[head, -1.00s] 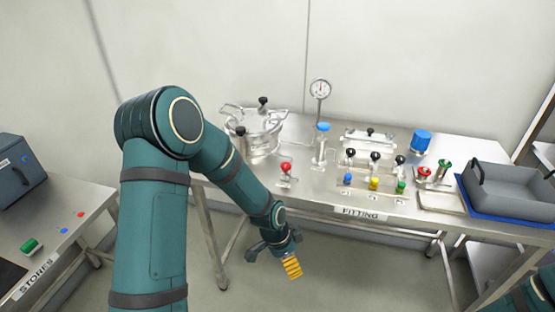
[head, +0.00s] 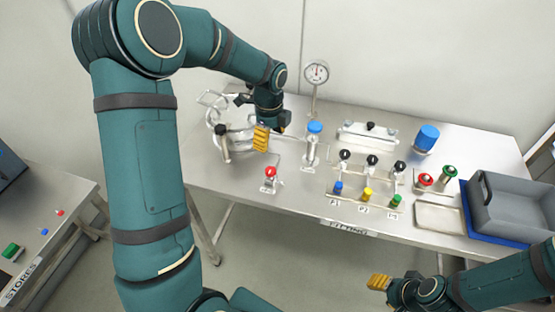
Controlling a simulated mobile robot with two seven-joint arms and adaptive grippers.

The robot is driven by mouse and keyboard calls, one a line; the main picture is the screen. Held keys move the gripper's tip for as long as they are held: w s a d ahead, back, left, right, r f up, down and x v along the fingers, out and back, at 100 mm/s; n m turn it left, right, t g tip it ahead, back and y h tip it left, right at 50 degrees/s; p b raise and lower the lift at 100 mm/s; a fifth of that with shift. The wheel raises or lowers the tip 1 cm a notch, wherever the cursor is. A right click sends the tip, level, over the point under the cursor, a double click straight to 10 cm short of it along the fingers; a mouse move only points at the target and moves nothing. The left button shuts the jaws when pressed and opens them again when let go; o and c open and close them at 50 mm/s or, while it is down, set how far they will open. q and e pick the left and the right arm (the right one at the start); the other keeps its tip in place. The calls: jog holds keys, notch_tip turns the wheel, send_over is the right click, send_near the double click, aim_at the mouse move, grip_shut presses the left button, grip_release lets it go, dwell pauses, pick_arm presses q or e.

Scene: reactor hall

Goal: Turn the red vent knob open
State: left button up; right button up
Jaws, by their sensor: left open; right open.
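A red knob (head: 270,172) sits on a small metal valve near the front edge of the steel table, left of centre. My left gripper (head: 261,138) is open, with yellow fingertips, above the table, a little behind and left of the knob in the picture. It is apart from the knob. My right gripper (head: 379,282) is open and empty, in front of the table at the lower right. A second red-topped part (head: 425,180) stands farther right beside a green-topped one (head: 450,171).
A steel vessel (head: 213,104) stands behind my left gripper, partly hidden by it. A gauge (head: 316,73), a blue-capped cylinder (head: 314,143) and a valve manifold (head: 366,186) stand right of the knob. A grey bin (head: 515,208) is at the far right.

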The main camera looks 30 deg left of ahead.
aim_at(270, 170)
pick_arm(q)
jog(key=f, duration=1.3)
jog(key=shift+s+f, duration=0.2)
grip_shut()
